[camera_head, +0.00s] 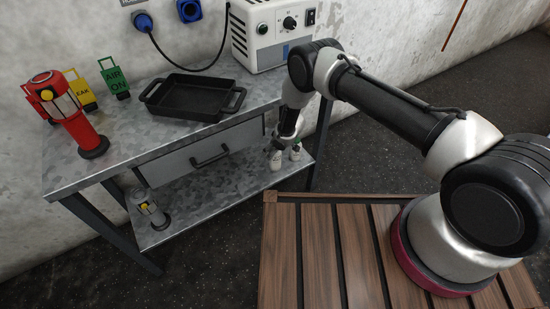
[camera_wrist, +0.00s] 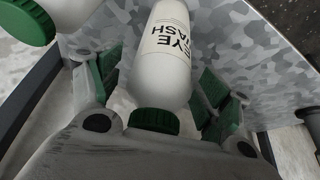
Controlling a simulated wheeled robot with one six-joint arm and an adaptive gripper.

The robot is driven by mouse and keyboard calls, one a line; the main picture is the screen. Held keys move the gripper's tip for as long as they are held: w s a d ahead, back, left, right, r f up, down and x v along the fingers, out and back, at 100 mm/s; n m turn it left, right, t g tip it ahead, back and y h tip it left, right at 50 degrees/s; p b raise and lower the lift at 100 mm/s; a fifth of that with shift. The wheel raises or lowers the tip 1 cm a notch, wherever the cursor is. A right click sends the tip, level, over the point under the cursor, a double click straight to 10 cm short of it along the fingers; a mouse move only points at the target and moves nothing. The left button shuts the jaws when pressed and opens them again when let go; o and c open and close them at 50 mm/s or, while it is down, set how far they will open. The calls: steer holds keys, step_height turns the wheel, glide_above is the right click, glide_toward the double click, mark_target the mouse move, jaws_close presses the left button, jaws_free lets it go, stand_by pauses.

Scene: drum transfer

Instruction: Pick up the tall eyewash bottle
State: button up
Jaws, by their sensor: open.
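A white bottle with a green cap and the label "EYE WASH" (camera_wrist: 165,55) lies between the two green-padded fingers of my gripper (camera_wrist: 157,80) in the wrist view. The fingers are open on either side of it, and I cannot tell whether either pad touches it. A second white, green-capped bottle (camera_wrist: 66,12) is beside it at the upper left. In the head view my gripper (camera_head: 285,137) reaches down at the right end of the lower shelf. Two white bottles show there, one at the left (camera_head: 276,161) and one at the right (camera_head: 296,153). I cannot tell which is taller.
The metal bench (camera_head: 130,150) has a drawer (camera_head: 205,152) above the lower shelf (camera_head: 205,195). A black tray (camera_head: 192,98), a red lantern (camera_head: 74,115) and a white control box (camera_head: 268,35) stand on top. A grey lantern (camera_head: 150,207) is at the shelf's left end.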

jaws_close()
stand_by(0.3)
